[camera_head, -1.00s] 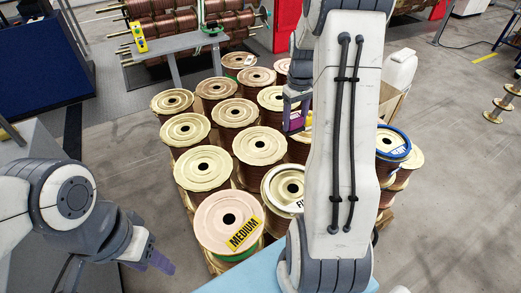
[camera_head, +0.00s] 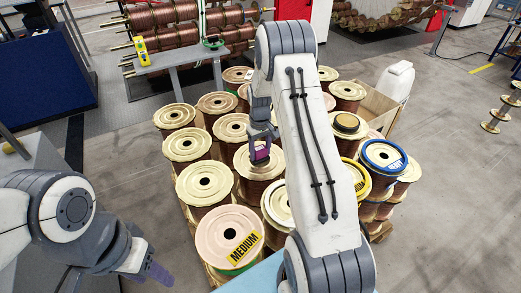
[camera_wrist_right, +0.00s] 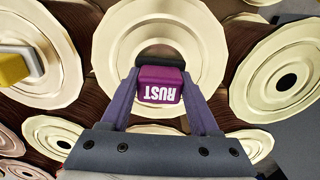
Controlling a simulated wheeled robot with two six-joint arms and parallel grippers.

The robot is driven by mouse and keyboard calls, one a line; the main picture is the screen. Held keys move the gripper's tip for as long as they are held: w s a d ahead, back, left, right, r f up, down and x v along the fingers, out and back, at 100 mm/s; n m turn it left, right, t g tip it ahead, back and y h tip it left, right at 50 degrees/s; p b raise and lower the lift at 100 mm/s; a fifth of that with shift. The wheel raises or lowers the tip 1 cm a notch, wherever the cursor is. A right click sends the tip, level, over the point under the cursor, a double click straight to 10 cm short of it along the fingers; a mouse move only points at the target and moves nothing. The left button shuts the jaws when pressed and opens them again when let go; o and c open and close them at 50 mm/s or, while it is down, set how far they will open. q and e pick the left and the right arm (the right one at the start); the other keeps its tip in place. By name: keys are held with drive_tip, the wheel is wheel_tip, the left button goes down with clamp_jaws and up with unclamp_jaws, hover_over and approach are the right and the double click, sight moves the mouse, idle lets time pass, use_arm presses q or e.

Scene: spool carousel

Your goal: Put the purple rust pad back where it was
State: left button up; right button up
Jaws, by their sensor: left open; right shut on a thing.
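The purple rust pad (camera_wrist_right: 161,84), with white "RUST" lettering that reads upside down in the right wrist view, is held between the fingers of my right gripper (camera_wrist_right: 160,90). In the head view the pad (camera_head: 260,154) shows as a small purple block above a cream-topped spool (camera_head: 248,172) in the middle of the group. In the wrist view a spool top with a dark centre lies behind the pad; I cannot tell whether they touch. My left gripper (camera_head: 150,269) is open and empty at the lower left, away from the spools.
Several copper spools stand close together on a pallet. One near spool carries a yellow MEDIUM label (camera_head: 244,249); others have blue (camera_head: 385,157) and yellow rings. A grey bench (camera_head: 180,62) with a yellow device (camera_head: 142,52) stands behind. My right arm hides some spools.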

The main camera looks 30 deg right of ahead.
drive_tip(key=shift+f, duration=0.2)
drive_tip(key=o, duration=1.5)
drive_tip(key=shift+c, duration=0.2)
